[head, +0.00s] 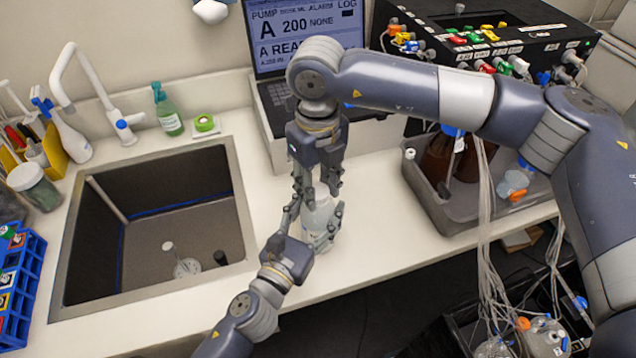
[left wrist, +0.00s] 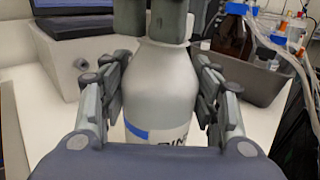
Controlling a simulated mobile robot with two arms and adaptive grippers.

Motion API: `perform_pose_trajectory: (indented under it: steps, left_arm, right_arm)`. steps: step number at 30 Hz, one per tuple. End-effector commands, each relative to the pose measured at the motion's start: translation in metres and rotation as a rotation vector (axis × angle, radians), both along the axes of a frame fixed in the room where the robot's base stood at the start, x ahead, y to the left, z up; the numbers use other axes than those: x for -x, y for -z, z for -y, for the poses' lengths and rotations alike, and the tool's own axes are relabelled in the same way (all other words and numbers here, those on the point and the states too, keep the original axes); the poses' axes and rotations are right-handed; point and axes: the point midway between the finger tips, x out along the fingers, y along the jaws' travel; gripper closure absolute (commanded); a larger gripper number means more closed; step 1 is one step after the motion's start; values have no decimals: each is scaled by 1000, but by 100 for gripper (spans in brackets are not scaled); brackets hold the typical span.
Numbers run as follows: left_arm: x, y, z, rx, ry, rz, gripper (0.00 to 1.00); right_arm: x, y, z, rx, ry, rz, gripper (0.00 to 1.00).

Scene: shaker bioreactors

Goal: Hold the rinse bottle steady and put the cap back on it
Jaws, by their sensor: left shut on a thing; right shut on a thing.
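The rinse bottle (head: 322,216) is white and stands upright on the counter beside the sink. In the left wrist view the bottle (left wrist: 160,85) shows a blue band and part of its lettering. My left gripper (head: 313,222) is shut around the bottle's body, with a finger on each side. My right gripper (head: 317,188) points straight down above the bottle, with its fingers closed at the bottle's top.
The sink (head: 240,205) is left of the bottle. A laptop (head: 275,100) on a white box stands behind. A grey tray (head: 440,212) with brown bottles and tubing is at the right. The counter's front edge is close to the bottle.

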Motion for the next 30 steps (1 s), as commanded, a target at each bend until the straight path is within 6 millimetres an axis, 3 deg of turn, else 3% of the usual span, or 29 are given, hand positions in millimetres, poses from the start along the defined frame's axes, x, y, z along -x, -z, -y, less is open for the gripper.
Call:
perform_pose_trajectory:
  steps: [12,18,19,22,30]
  left_arm:
    - [1,0,1,0,2,0,100]
    - [1,0,1,0,2,0,100]
    - [1,0,1,0,3,0,100]
    - [1,0,1,0,3,0,100]
    - [1,0,1,1,2,0,100]
  right_arm:
    - [-1,0,0,-2,663,4,96]
    - [-1,0,0,-2,735,5,96]
    - [-1,0,0,-2,734,5,65]
    - [-1,0,0,-2,733,5,44]
    - [-1,0,0,-1,731,4,44]
